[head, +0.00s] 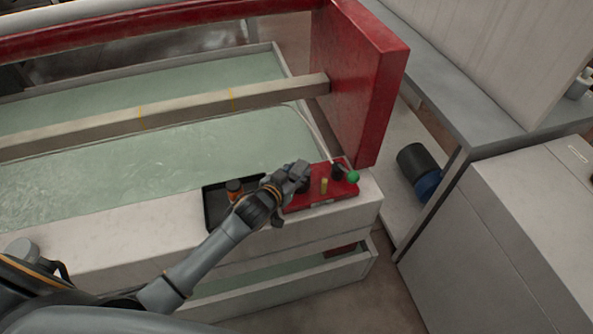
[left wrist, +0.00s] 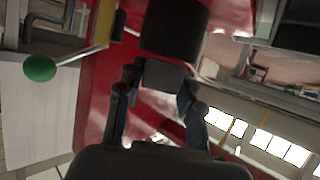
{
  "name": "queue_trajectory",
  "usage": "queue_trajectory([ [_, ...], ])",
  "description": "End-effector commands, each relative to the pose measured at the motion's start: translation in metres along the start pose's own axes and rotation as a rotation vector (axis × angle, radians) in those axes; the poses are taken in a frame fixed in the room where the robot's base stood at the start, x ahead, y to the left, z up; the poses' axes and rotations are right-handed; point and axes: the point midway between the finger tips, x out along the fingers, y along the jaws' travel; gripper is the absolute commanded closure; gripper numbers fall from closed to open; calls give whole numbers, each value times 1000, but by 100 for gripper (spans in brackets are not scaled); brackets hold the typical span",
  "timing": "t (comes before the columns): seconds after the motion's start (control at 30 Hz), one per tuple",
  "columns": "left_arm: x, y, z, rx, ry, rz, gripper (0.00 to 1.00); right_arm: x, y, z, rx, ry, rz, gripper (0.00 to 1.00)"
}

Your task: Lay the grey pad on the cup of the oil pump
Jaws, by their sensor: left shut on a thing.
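The oil pump is the red base (head: 345,188) on the tank's ledge, with a green ball knob (head: 353,177), a small yellow post (head: 323,185) and dark parts on it. My left gripper (head: 298,172) is over the left part of this base. In the left wrist view, its fingers (left wrist: 158,88) are shut on a dark block (left wrist: 163,76), which I take to be the grey pad. A larger dark piece (left wrist: 174,28) shows just beyond it; I cannot tell whether they touch. The green knob (left wrist: 40,68) is at the left there. The cup cannot be made out surely. My right gripper is not in view.
A black tray (head: 214,212) with an orange and black item (head: 234,187) lies left of the pump. A red upright panel (head: 362,90) stands close behind it. The water tank (head: 180,155) fills the left. A blue-black motor (head: 420,170) is at right, below the grey bench.

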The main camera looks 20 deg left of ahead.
Motion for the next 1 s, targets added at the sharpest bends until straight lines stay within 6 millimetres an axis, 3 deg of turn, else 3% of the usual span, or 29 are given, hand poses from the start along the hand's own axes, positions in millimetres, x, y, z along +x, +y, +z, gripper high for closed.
queue_trajectory([
  [0.17,1,0,2,-1,1,0,80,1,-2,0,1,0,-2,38],
  [0.2,1,0,2,-1,0,0,55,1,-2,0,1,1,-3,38],
  [0.3,1,0,2,0,0,0,41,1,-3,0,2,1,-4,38],
  [0.57,1,0,2,0,0,0,41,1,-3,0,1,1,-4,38],
  [0.73,-5,-1,-13,2,2,-1,41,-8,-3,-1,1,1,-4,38],
  [1.0,-58,0,-8,0,-2,1,41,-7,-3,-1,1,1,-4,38],
])
